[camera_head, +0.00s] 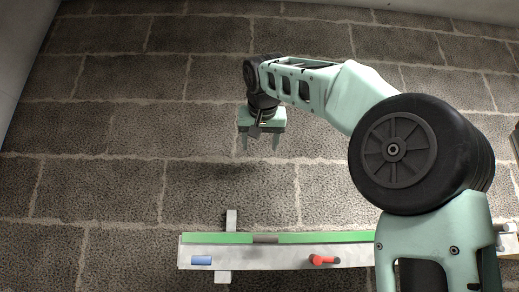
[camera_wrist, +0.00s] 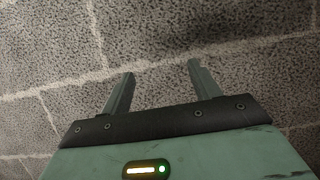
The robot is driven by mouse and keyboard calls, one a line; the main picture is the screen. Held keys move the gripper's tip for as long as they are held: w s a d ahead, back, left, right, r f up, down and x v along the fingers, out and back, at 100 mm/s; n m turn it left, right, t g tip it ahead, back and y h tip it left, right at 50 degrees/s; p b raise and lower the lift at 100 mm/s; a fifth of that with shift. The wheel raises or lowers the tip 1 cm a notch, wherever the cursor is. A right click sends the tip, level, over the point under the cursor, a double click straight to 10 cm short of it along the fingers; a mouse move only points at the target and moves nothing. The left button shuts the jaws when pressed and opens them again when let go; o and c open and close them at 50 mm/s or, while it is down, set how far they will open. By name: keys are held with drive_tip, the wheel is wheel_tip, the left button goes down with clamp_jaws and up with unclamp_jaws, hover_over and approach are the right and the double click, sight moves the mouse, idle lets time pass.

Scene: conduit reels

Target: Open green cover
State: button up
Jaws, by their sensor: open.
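The green cover (camera_head: 330,237) is a long narrow green strip along the top of a pale grey panel (camera_head: 270,256) in the head view. It lies flat against the panel and looks shut, with a dark grey piece (camera_head: 265,240) at its middle-left. My arm hides part of its right side. My gripper (camera_head: 260,145) is above and left of the cover's middle in the picture, apart from it, with its fingers spread and empty.
A red handle (camera_head: 322,260) and a blue rectangle (camera_head: 201,260) are on the panel below the cover. Grey brackets (camera_head: 231,219) stick out above and below the panel.

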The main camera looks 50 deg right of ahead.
drive_tip(key=shift+x, duration=1.7)
clamp_jaws()
unclamp_jaws()
drive_tip(key=v, duration=1.7)
drive_tip(key=shift+r+b, duration=0.15)
drive_tip(key=shift+b, duration=0.15)
